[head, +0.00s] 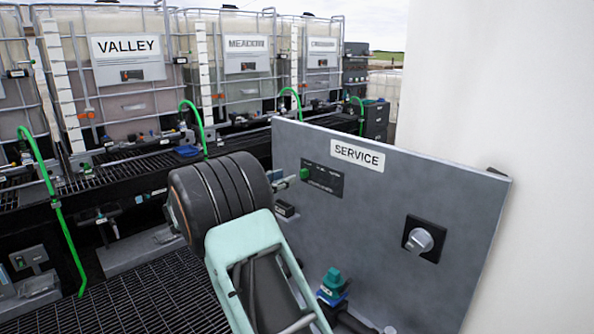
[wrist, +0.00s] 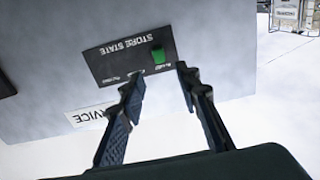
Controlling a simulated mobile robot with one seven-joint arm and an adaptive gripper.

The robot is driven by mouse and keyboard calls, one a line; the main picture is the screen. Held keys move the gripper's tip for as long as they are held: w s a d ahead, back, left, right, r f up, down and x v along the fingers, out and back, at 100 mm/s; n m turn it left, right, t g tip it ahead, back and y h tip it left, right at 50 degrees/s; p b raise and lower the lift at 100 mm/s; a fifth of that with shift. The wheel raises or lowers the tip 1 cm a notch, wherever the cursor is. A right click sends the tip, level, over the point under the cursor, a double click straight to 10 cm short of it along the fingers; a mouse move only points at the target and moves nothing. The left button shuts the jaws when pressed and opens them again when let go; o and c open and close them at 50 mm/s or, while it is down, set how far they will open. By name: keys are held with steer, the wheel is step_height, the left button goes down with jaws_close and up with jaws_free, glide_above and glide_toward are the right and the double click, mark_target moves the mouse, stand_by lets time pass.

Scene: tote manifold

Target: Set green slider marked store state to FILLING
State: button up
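The green slider (wrist: 158,56) sits on a dark plate marked STORE STATE (wrist: 112,58), which appears upside down in the wrist view. The slider is near the plate's right end there. Small labels below it are too blurred to read. In the head view the slider (head: 305,174) is at the left end of the dark plate (head: 325,181), on the grey SERVICE panel (head: 385,215). My gripper (wrist: 158,72) is open and empty, its fingertips on either side of the slider in the picture. Whether they touch the panel I cannot tell.
A grey knob (head: 419,240) on a black plate is on the panel's right. A teal valve handle (head: 333,281) stands low before the panel. Caged totes, one marked VALLEY (head: 128,47), and green hoses (head: 50,185) stand at the left. A white wall (head: 540,120) is at right.

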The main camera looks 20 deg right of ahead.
mark_target(301, 171)
steer(key=p+x, duration=0.1)
steer(key=x, duration=0.5)
steer(key=shift+w+d, duration=0.1)
steer(key=shift+d, duration=0.1)
jaws_close()
